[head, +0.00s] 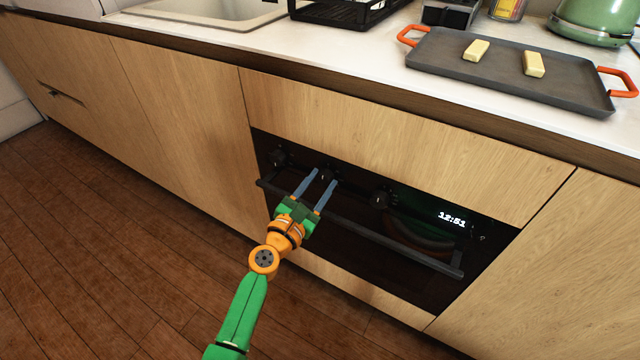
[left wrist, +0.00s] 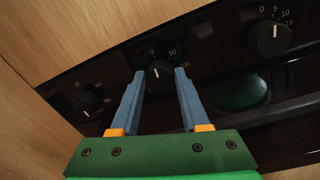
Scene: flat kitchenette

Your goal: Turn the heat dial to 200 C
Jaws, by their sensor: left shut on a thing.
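The heat dial (head: 327,174) is the middle black knob on the dark oven's control panel. In the left wrist view the heat dial (left wrist: 160,78) has white marks around it, with 0 and 50 legible near its top. A small white pointer line shows on its upper part, near the 0; its exact reading is hard to tell. My left gripper (head: 325,177) reaches the panel from the front, its two blue-grey fingers shut on the sides of the dial. The 200 mark cannot be made out. My right gripper is in neither view.
Another knob (head: 278,158) sits left of the dial, and a minute-marked knob (head: 381,198) sits right. The oven handle bar (head: 400,246) runs below, under my left gripper. A grey tray (head: 440,71) with two butter-like blocks (head: 534,64) stands on the counter above.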

